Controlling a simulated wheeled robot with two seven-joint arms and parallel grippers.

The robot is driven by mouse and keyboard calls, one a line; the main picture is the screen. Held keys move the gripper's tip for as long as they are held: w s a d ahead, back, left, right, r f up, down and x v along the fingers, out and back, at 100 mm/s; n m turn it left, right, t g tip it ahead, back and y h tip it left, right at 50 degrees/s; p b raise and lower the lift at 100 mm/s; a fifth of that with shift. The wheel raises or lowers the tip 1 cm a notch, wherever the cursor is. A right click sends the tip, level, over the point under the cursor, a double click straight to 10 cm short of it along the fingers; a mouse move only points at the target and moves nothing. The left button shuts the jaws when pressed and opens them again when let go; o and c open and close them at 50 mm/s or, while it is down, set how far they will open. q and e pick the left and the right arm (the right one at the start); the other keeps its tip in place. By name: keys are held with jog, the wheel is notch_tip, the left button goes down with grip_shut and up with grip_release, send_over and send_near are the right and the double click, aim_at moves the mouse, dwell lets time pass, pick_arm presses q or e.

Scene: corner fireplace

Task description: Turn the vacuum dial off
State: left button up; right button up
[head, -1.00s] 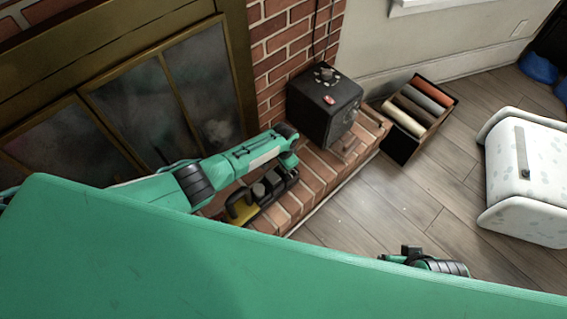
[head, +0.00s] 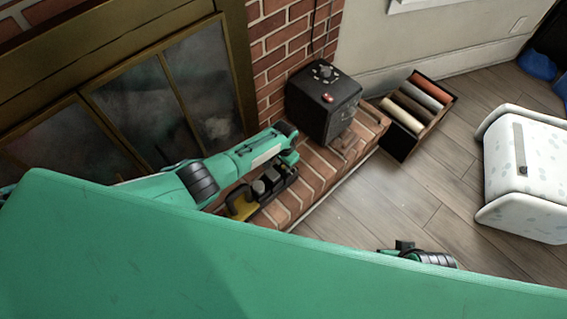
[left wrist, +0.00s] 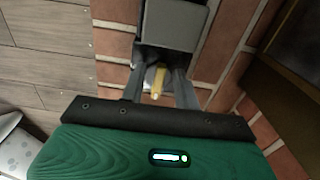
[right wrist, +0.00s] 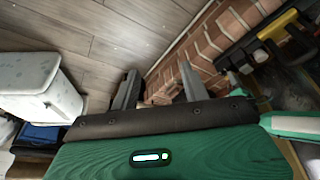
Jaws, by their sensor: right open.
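A black box (head: 325,105) with a round dial (head: 325,72) and a red spot on its top stands on the brick hearth. A dark thing with a yellow part (head: 240,203) lies nearer on the hearth. I cannot tell for sure which is the vacuum. My left gripper (head: 262,186) is low over the hearth by the yellow part. In the left wrist view its fingers (left wrist: 157,80) are apart, with the yellow part (left wrist: 153,82) showing between them; contact is unclear. My right gripper (right wrist: 160,88) is open and empty over the floor edge of the hearth.
The glass fireplace doors (head: 200,85) are close on the left. A dark crate with rolled cloths (head: 437,120) stands beyond the hearth's end. A white spotted cabinet (head: 525,175) stands at the right. The wooden floor (head: 400,195) between is clear.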

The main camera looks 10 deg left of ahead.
pick_arm(q)
jog(key=shift+r, duration=0.1)
jog(key=shift+r, duration=0.25)
notch_tip(320, 180, up, 13)
jog(key=p, duration=0.4)
jog(key=shift+p, duration=0.35)
pick_arm(e)
notch_tip(320, 180, down, 10)
jog(key=g, duration=0.1)
jog(key=shift+f, duration=0.15)
jog(key=shift+a, duration=0.1)
